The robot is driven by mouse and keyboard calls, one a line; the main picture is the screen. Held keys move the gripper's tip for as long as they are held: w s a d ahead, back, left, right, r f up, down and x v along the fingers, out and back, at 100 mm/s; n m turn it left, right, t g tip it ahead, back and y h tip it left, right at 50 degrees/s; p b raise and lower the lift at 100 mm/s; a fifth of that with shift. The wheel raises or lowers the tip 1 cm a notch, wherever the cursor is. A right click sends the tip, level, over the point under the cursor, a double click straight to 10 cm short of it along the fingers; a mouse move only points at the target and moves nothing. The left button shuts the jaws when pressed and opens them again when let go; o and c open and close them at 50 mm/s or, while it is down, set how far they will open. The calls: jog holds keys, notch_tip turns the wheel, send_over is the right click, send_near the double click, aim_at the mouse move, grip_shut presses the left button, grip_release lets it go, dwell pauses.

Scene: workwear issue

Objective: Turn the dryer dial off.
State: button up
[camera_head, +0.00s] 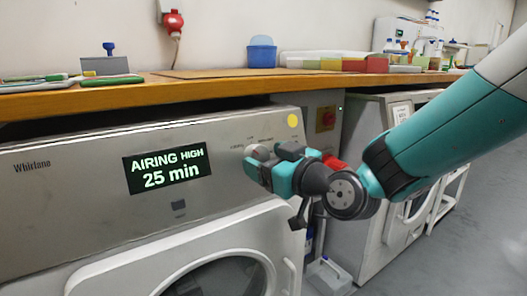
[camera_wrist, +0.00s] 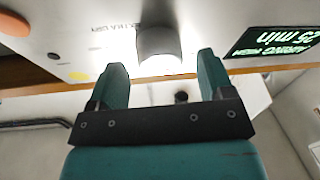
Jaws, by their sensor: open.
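The dryer (camera_head: 70,205) has a grey front panel with a lit display (camera_head: 167,168) reading "AIRING HIGH 25 min". The display also shows upside down in the wrist view (camera_wrist: 272,42). The dial (camera_wrist: 158,44) is a pale round knob on the panel, right of the display in the head view, where my gripper mostly hides it. My gripper (camera_head: 260,163) is at the panel there. In the wrist view my open gripper (camera_wrist: 162,70) has its two teal fingers either side of the dial, with gaps showing. I cannot tell how deep the fingertips reach along it.
A wooden counter (camera_head: 130,95) runs above the dryer, with a blue tub (camera_head: 262,53) and other items on it. A yellow round sticker (camera_head: 293,120) is on the panel. A second machine (camera_head: 365,150) stands to the right, beyond a red switch (camera_head: 327,119). Grey floor (camera_head: 480,200) is clear at right.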

jog(key=shift+w+a, duration=0.45)
jog(key=shift+w, duration=0.1)
jog(key=c, duration=0.9)
